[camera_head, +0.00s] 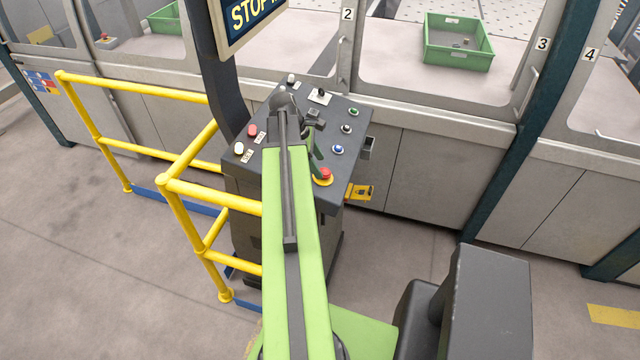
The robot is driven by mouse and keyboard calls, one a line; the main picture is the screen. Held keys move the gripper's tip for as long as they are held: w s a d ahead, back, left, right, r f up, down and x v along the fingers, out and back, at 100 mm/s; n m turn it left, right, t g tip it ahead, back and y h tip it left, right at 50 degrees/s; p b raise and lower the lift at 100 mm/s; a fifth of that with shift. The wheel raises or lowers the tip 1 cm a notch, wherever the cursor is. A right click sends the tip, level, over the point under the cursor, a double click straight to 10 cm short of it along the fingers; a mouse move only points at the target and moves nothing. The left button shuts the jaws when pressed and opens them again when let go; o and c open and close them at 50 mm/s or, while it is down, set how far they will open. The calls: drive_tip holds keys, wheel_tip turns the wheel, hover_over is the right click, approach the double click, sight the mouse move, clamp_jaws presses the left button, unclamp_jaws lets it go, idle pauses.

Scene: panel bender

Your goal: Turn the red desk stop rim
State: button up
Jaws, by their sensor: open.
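The red desk stop (324,173) is a red mushroom button on a yellow base at the near right corner of the dark control desk (345,165). My arm reaches over the desk and partly covers its middle. I cannot tell whether a finger touches the rim. The left edge of the stop lies close beside my arm.
A yellow railing (180,187) stands left of the desk. A hanging sign (248,15) is above. A green crate (458,42) sits behind the machine's window.

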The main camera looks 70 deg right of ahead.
sight(322, 170)
drive_tip(key=b+x, duration=0.2)
drive_tip(key=x, duration=0.1)
drive_tip(key=shift+f, duration=0.2)
drive_tip(key=shift+r, duration=0.1)
drive_tip(key=shift+c, duration=0.4)
